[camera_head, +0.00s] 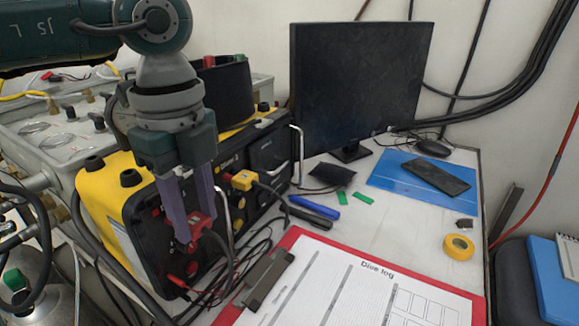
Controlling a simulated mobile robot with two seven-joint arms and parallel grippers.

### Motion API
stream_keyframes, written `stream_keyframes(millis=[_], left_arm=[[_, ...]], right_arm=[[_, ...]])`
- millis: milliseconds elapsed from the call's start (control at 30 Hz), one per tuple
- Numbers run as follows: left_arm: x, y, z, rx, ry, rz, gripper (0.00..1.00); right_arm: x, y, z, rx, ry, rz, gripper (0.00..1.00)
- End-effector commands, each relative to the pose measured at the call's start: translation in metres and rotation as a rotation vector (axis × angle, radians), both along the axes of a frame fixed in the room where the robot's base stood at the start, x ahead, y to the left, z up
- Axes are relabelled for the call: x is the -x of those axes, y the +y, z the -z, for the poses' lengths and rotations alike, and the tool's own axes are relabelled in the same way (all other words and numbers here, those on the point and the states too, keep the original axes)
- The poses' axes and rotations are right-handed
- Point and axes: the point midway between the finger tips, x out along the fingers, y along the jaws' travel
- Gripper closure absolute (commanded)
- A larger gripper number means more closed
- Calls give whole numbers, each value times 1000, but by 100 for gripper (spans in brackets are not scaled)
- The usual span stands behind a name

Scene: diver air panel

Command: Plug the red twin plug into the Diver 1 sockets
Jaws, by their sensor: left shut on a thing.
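My left gripper (194,232) reaches down from the upper left and is shut on the red twin plug (201,224). It holds the plug close to the black front of the yellow-and-black diver air panel (104,198). A black cable trails from the plug. The fingers hide the panel face behind the plug, so the Diver 1 sockets cannot be made out, and I cannot tell whether the plug touches them. A yellow plug (243,179) with a cable sits at the panel front farther right. My right gripper is not in view.
Loose black cables lie below the panel front. A red clipboard (475,305) with a dive log, pens, yellow tape (458,247) and a blue folder (388,171) with a dark flat device (436,176) lie on the table. A monitor (357,85) stands behind. A metal handle rises beside the plug.

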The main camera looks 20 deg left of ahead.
Motion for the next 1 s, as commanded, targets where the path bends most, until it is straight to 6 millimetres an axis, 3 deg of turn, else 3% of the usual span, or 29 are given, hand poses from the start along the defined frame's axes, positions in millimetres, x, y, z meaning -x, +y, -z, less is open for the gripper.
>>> stream_keyframes(millis=[1000], left_arm=[[0,9,0,-5,1,-2,100]], right_arm=[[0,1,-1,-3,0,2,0]])
